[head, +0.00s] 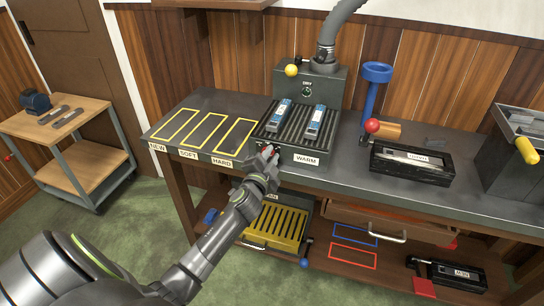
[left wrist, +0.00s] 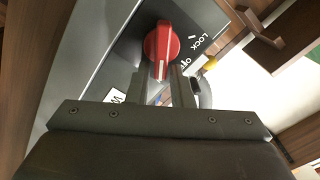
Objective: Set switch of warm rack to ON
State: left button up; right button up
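The warm rack (head: 268,132) is a dark ribbed unit on the bench with a WARM label on its front. Its red switch (head: 267,150) is at the front left corner, partly hidden by my left gripper (head: 264,160). In the left wrist view the red knob (left wrist: 162,48) has a white line running roughly up and down the picture. A LOCK label is to its right; another label below that is partly covered by a finger. My left gripper (left wrist: 161,84) has its fingers apart, close to the knob's lower end; contact cannot be told. My right gripper is not in view.
Two blue-and-silver pieces (head: 278,115) (head: 315,122) lie on the rack. Behind it stands a DRY unit (head: 292,82) with a yellow knob and hose. Yellow outlined areas (head: 205,134) to the left are empty. A black tray (head: 410,165) is to the right.

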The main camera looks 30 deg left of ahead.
pick_arm(q)
jog(key=shift+o, duration=1.1)
jog(key=shift+s+a+f, duration=0.1)
jog(key=shift+a+f, duration=0.2)
jog(key=shift+f, duration=0.1)
jog(key=shift+a+r, duration=0.1)
jog(key=shift+r, duration=0.05)
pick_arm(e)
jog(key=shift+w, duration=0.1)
pick_arm(q)
jog(key=shift+r, duration=0.1)
jog(key=v, duration=1.7)
jog(key=shift+s+d, duration=0.2)
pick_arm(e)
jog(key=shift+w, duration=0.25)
